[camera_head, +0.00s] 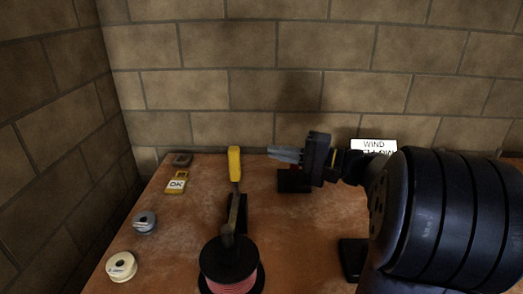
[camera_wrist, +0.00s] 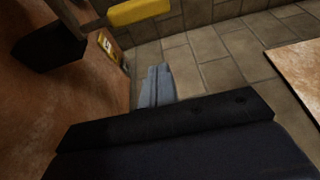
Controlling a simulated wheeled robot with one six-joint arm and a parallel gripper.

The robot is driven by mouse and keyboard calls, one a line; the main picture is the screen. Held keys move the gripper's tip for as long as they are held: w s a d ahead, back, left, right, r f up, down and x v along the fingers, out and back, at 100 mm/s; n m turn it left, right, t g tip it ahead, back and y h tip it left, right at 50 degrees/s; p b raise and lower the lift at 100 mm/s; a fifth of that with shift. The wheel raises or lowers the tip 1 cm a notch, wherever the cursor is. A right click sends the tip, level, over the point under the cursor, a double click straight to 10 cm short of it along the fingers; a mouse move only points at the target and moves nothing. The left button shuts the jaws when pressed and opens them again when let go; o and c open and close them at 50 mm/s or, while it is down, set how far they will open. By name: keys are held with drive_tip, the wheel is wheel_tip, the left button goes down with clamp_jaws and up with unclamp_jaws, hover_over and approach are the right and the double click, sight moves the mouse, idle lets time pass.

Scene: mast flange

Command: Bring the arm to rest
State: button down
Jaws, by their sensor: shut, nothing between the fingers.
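My gripper (camera_head: 285,154) is held above the back part of the brown bench in the head view, its fingers pointing left. The fingers lie together with nothing between them. They also show in the wrist view (camera_wrist: 157,86), over the tiled floor beyond the bench edge. My dark arm reaches in from the right and hides part of the bench. The fingertips are right of the yellow-handled lever and apart from it.
The lever's yellow handle (camera_head: 235,163) stands upright behind a black spool with red winding (camera_head: 230,270). A yellow OK tag (camera_head: 176,183), a grey spool (camera_head: 144,222) and a white spool (camera_head: 122,266) lie left. A white WIND sign (camera_head: 373,145) stands behind my arm. Brick walls enclose the back and left.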

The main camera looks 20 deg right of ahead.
drive_tip(key=shift+v, duration=1.35)
drive_tip(key=shift+a, duration=0.1)
